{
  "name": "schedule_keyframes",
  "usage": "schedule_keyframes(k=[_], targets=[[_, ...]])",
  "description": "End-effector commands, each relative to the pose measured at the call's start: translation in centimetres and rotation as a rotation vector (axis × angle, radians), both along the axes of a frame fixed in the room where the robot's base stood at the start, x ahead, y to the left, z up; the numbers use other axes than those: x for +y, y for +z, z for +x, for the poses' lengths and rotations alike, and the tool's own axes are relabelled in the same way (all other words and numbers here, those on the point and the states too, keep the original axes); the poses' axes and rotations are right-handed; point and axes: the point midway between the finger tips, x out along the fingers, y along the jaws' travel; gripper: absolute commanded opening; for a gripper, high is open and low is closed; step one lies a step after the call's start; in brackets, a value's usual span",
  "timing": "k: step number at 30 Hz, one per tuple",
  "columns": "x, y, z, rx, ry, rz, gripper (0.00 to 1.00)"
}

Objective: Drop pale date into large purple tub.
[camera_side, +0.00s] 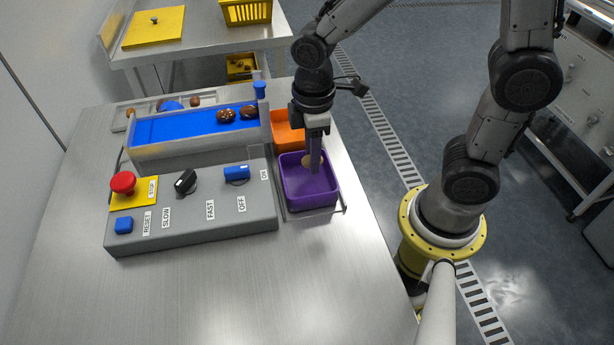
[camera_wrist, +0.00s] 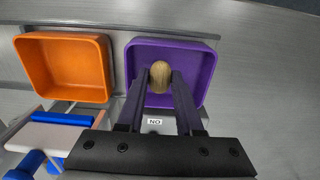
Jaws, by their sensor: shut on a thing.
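The pale date (camera_wrist: 159,80) is tan and oval, and sits between my gripper's two fingertips in the wrist view. In the side view the pale date (camera_side: 307,160) shows partly behind a finger. My gripper (camera_side: 315,165) is shut on it, pointing down over the large purple tub (camera_side: 312,196). The purple tub also shows in the wrist view (camera_wrist: 205,62), with the date seen against its inside. I cannot tell the exact height of the date above the tub floor.
An orange tub (camera_side: 285,130) stands beside the purple one. A blue conveyor belt (camera_side: 175,127) carries dark dates (camera_side: 226,115) toward the tubs. A grey control box (camera_side: 200,213) with a red stop button (camera_side: 123,182) stands in front. The steel table is clear at the front.

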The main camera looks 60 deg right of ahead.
Motion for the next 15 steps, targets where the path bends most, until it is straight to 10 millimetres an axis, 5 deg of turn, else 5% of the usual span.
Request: schedule_keyframes(k=[11,12,15], targets=[[0.0,-0.45,0.0,0.0,0.0,0.0,0.08],[0.0,-0.45,0.0,0.0,0.0,0.0,0.42],[0.0,-0.44,0.0,0.0,0.0,0.0,0.6]])
